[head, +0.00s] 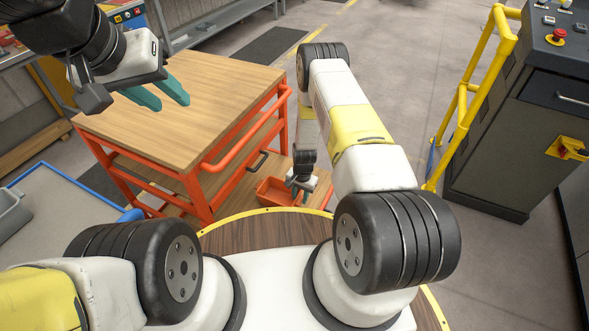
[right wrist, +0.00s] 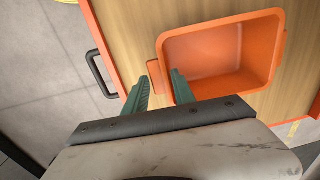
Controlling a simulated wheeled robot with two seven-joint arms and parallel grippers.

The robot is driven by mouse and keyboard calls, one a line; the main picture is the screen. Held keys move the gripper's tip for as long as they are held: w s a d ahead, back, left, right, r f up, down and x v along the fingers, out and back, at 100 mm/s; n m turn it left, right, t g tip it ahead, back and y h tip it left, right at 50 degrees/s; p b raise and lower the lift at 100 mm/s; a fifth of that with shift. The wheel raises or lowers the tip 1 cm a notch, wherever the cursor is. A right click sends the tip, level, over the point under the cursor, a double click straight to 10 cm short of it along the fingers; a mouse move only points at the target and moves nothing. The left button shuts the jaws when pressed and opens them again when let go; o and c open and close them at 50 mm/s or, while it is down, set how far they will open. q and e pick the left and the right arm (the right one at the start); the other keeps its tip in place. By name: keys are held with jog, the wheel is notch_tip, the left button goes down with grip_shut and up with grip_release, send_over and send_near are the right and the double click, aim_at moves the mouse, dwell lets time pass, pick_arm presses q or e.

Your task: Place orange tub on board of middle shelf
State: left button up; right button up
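The orange tub (head: 276,191) stands on a lower wooden board of the orange-framed cart, near that board's right end. In the right wrist view the empty tub (right wrist: 225,55) has a lip on its left side. My right gripper (right wrist: 160,78) is at that lip, with its green fingers apart, one to each side of it; I see no firm grip. In the head view my right gripper (head: 302,196) is low beside the tub. My left gripper (head: 170,96) is open and empty above the cart's bare wooden top (head: 185,110). Much of the lower boards is hidden beneath the top.
The cart has an orange push rail (head: 250,135) and a black handle (head: 257,160), which also shows in the right wrist view (right wrist: 100,75). A yellow guard rail (head: 470,90) and a grey control cabinet (head: 510,120) stand at right. A blue-edged platform (head: 60,205) lies at left.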

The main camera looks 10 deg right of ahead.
jog(key=shift+o, duration=0.9)
notch_tip(320, 180, up, 45)
jog(key=s+n+t+y, duration=0.1)
jog(key=s+n+t, duration=0.1)
jog(key=n+t, duration=0.1)
jog(key=s+d+r+n+t, duration=0.1)
jog(key=s+r+n, duration=0.3)
jog(key=s+r, duration=1.3)
jog(key=s+t, duration=0.1)
jog(key=s, duration=0.4)
jog(key=shift+d+r+t+y, duration=0.3)
jog(key=shift+d+r+t, duration=0.1)
